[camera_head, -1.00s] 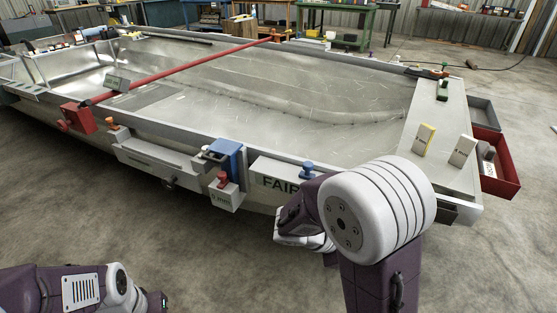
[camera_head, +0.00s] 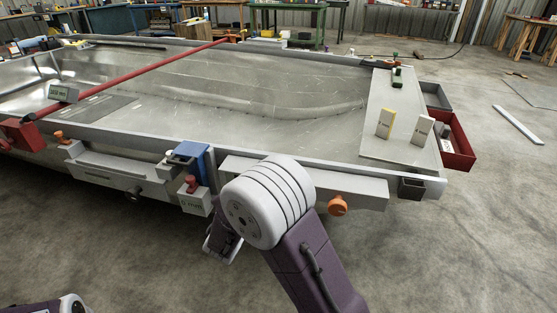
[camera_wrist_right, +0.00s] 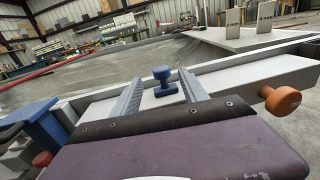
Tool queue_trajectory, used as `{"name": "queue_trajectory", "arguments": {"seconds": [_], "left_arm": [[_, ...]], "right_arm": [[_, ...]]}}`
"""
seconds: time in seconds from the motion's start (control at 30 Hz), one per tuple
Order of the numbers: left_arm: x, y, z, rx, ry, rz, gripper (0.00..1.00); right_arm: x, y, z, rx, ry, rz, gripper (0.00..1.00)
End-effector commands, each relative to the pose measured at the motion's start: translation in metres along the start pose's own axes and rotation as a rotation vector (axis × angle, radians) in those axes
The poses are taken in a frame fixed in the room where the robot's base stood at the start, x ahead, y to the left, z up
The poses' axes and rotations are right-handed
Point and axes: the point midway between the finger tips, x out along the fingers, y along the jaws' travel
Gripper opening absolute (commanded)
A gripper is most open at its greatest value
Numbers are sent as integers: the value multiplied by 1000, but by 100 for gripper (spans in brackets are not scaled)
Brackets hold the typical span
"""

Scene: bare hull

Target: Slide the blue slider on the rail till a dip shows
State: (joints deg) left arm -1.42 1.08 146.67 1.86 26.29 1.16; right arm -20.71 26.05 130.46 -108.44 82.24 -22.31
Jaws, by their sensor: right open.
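A blue slider with a round knob (camera_wrist_right: 162,90) stands on the long pale rail (camera_wrist_right: 235,80) in the right wrist view. In the head view my right arm hides the slider, and the rail (camera_head: 355,187) shows to the right of the arm. My right gripper (camera_wrist_right: 160,77) is open, with one grey finger on each side of the blue knob. Whether either finger touches it I cannot tell. In the head view the right fingers are hidden behind the arm. Only a piece of my left arm shows at the bottom left, without its gripper. No dip is visible.
An orange knob (camera_head: 338,205) sticks out from the rail front. To the left are a blue bracket (camera_head: 196,160) and a red knob (camera_head: 191,183) on a labelled box. A red bin (camera_head: 458,150) hangs at the hull's right end. The floor at right is mostly clear.

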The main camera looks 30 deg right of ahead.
Motion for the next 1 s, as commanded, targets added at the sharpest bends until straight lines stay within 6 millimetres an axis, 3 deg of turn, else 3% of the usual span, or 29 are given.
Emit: {"name": "queue_trajectory", "arguments": {"seconds": [0.1, 0.3, 0.43, 0.67, 0.7, 0.87, 0.9, 1.0], "left_arm": [[17, 0, 2, 0, 0, 0, 36], [30, -1, 3, 0, 0, 0, 36], [32, -1, 3, 0, 0, 0, 36], [32, -1, 3, 0, 0, 0, 36], [32, -1, 3, 0, 0, 0, 36], [32, -1, 3, 0, 0, 0, 36], [32, -1, 3, 0, 0, 0, 36], [32, -1, 3, 0, 0, 0, 36]], "right_arm": [[27, -2, -6, 5, -2, -8, 52], [63, -2, -4, 4, -1, -7, 52], [74, -2, -2, 2, 0, -4, 52], [75, -1, 0, 1, 1, -3, 52], [75, -1, -1, 1, 1, -3, 49], [75, -1, -1, 1, 1, -3, 4], [75, -1, -1, 1, 1, -3, 0], [75, -1, -1, 1, 1, -3, 0]]}}
